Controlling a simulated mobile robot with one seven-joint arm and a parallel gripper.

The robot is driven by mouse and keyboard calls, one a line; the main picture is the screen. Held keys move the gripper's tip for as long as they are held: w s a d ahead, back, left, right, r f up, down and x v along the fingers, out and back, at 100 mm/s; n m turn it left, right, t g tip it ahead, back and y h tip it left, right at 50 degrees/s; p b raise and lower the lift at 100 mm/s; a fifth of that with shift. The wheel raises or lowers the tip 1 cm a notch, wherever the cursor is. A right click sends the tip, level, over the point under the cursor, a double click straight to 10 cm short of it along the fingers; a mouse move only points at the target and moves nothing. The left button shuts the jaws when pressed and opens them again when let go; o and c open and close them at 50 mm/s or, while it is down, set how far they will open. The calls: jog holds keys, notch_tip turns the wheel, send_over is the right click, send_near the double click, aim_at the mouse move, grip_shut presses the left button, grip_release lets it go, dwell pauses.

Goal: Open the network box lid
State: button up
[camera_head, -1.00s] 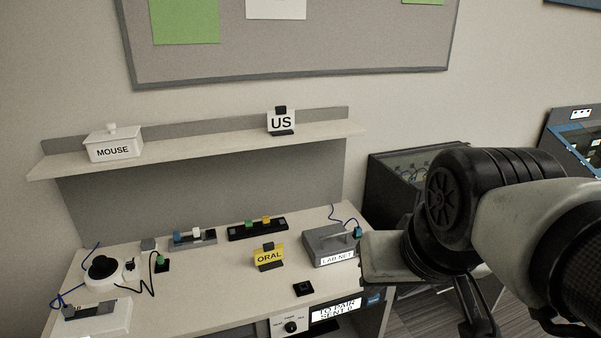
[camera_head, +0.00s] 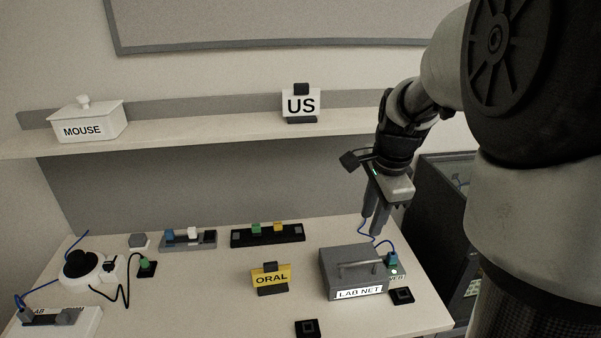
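The network box (camera_head: 340,288) is a grey box with a "LAB NET" label on its front, at the right side of the desk. A blue plug (camera_head: 392,258) with a blue cable sits at the box's right side. My gripper (camera_head: 373,225) points down above and behind the box, near its back right. It appears clear of the handle. The fingers overlap in this view, so the gap between them is unclear.
A yellow "ORAL" sign (camera_head: 271,280) stands left of the box. Small black square pads (camera_head: 402,296) lie near the front edge. Block racks (camera_head: 267,235) are at the back. A shelf (camera_head: 220,134) above holds a "MOUSE" box (camera_head: 88,122) and a "US" sign (camera_head: 301,106).

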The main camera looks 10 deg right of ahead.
aim_at(357, 262)
jog(key=shift+m, duration=0.3)
jog(key=x, duration=0.6)
jog(key=b+x, duration=0.1)
jog(key=x, duration=0.5)
jog(key=w+b+x, duration=0.1)
jog(key=x, duration=0.5)
jog(key=shift+d+f, duration=0.15)
jog(key=shift+d, duration=0.05)
grip_shut()
